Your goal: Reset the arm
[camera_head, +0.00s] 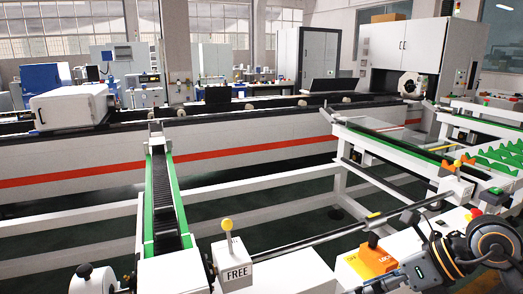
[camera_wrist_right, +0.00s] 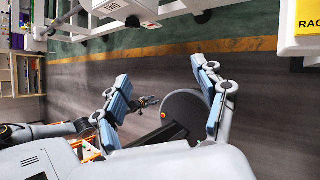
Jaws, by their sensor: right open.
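My right arm (camera_head: 470,255) shows at the lower right of the head view, dark with orange rings, in front of the rack's control boxes. Its gripper cannot be made out there. In the right wrist view my right gripper (camera_wrist_right: 161,72) is open, its two blue-grey pads wide apart. Nothing is between the pads; the floor and parts of my own body show beyond them.
A FREE box (camera_head: 236,270) with a yellow-knobbed lever and an orange box (camera_head: 372,260) stand at the front. A green-edged conveyor (camera_head: 160,185) runs back towards the white machine bed (camera_head: 220,145). Green toothed rests (camera_head: 500,158) are at the right. Dark floor (camera_wrist_right: 75,90) is open below the right gripper.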

